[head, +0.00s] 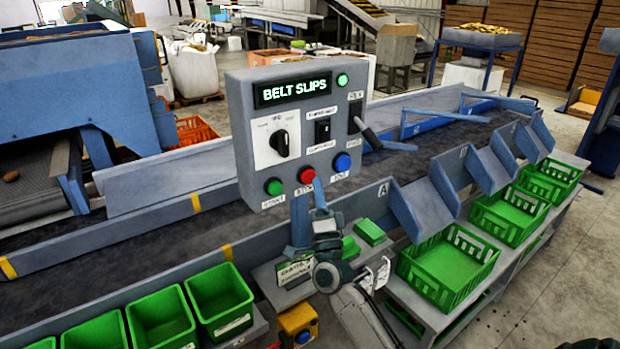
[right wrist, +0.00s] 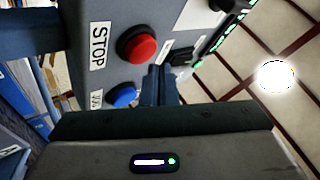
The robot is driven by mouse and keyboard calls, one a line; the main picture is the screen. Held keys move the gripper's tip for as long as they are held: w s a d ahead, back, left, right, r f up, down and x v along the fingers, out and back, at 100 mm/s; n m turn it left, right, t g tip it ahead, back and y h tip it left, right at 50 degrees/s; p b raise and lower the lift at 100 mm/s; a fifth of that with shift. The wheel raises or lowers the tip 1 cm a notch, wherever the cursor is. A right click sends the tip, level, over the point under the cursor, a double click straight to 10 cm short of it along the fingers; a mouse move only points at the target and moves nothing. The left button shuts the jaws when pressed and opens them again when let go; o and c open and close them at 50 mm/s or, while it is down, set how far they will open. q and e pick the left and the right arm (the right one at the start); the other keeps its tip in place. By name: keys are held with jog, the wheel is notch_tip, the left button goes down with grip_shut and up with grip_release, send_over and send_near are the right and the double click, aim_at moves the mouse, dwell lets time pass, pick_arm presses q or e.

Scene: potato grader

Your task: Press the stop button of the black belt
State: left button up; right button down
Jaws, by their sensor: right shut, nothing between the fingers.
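The red stop button (head: 307,175) sits on the lower front of a grey control box (head: 245,130), between a green button (head: 273,187) and a blue button (head: 342,162). The red button (right wrist: 137,45), with a STOP label (right wrist: 99,47), and the blue button (right wrist: 123,95) also show in the right wrist view. My right gripper (head: 318,184) is shut and empty, its tips just below and right of the red button in the head view. In the right wrist view the fingers (right wrist: 160,75) appear close beside it; contact cannot be told. My left gripper is out of view.
The box also carries a rotary knob (head: 281,143) and a lever (head: 364,128). The black belt (head: 130,240) runs behind it. Green crates (head: 446,265) stand on both sides.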

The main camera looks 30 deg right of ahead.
jog(key=shift+w, duration=0.1)
dwell(0.3)
jog(key=shift+w+y, duration=0.3)
jog(key=shift+w, duration=0.05)
jog(key=shift+w+b, duration=0.3)
jog(key=shift+w, duration=0.15)
dwell(0.6)
jog(key=shift+s, duration=0.1)
dwell(0.4)
jog(key=shift+s+p, duration=0.4)
jog(key=shift+s, duration=0.4)
jog(key=s+p, duration=0.1)
jog(key=s, duration=0.1)
jog(key=s+p, duration=0.1)
jog(key=s, duration=0.2)
jog(key=shift+d, duration=0.2)
